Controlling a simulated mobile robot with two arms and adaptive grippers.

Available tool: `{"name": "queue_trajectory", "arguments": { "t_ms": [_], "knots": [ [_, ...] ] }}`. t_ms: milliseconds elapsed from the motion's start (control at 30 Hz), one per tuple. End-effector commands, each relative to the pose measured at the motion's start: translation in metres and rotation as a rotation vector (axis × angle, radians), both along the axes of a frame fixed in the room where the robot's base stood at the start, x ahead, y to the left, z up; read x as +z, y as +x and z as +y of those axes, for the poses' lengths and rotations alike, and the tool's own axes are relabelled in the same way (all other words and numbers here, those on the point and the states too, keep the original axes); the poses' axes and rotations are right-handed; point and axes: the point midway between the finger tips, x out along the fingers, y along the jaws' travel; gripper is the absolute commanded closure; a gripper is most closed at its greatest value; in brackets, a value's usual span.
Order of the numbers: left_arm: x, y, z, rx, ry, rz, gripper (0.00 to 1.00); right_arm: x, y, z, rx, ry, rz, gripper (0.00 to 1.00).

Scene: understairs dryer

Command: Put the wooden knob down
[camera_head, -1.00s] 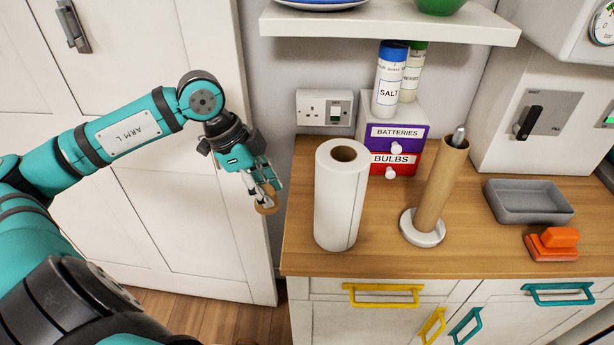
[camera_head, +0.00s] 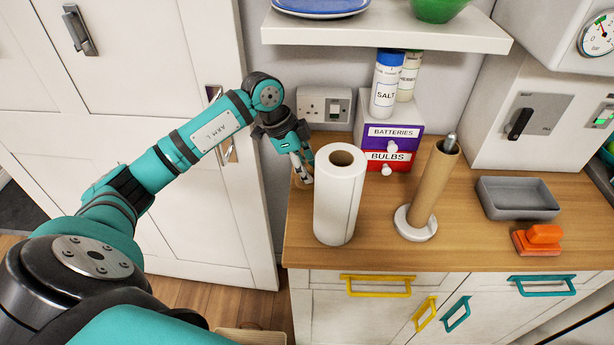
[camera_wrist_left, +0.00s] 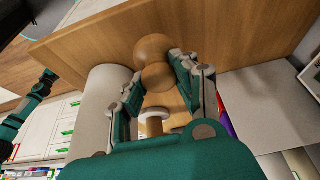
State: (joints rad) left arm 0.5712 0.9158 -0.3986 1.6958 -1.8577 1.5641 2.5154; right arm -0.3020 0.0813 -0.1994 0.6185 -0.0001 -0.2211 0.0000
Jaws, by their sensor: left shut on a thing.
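The wooden knob (camera_wrist_left: 155,50) is round and light brown. My left gripper (camera_wrist_left: 157,73) is shut on it, and the knob sticks out past the fingertips in the left wrist view. In the head view my left gripper (camera_head: 303,165) points down over the left end of the wooden worktop (camera_head: 375,245), behind and left of the white paper roll. Only a small brown part of the knob shows there. I cannot tell whether the knob touches the worktop. A small part of my right arm with its gripper (camera_wrist_left: 46,82) shows at the left of the wrist view, too small to read.
The white paper roll (camera_head: 338,205) stands close to my left gripper. A tilted cardboard tube on a white base (camera_head: 415,223), a grey tray (camera_head: 517,199) and an orange brush (camera_head: 538,240) are further right. The drawer box (camera_head: 392,135) stands behind, under a shelf (camera_head: 390,28).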

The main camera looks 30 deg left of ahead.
Motion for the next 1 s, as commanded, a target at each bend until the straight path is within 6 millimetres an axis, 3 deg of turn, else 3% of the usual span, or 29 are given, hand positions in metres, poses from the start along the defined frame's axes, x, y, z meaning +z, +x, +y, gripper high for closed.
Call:
{"name": "queue_trajectory", "arguments": {
  "t_ms": [333,700,733,900,1000],
  "knots": [
    [-0.037,-0.001,0.000,0.000,-0.001,0.004,0.94,0.010,0.002,0.000,0.000,0.001,-0.004,0.60],
    [-0.045,0.003,-0.001,0.000,-0.001,-0.001,0.94,0.013,0.003,0.001,0.000,0.001,-0.006,0.60],
    [-0.045,0.003,0.000,0.000,-0.001,-0.001,0.71,0.013,0.003,0.001,0.000,0.001,-0.006,0.60],
    [-0.044,0.003,0.000,0.000,-0.001,-0.001,0.49,0.013,0.003,0.001,0.000,0.001,-0.006,0.60],
    [-0.044,0.003,0.000,0.000,-0.001,-0.001,0.49,0.013,0.003,0.001,0.000,0.002,-0.006,0.60]
  ]
}}
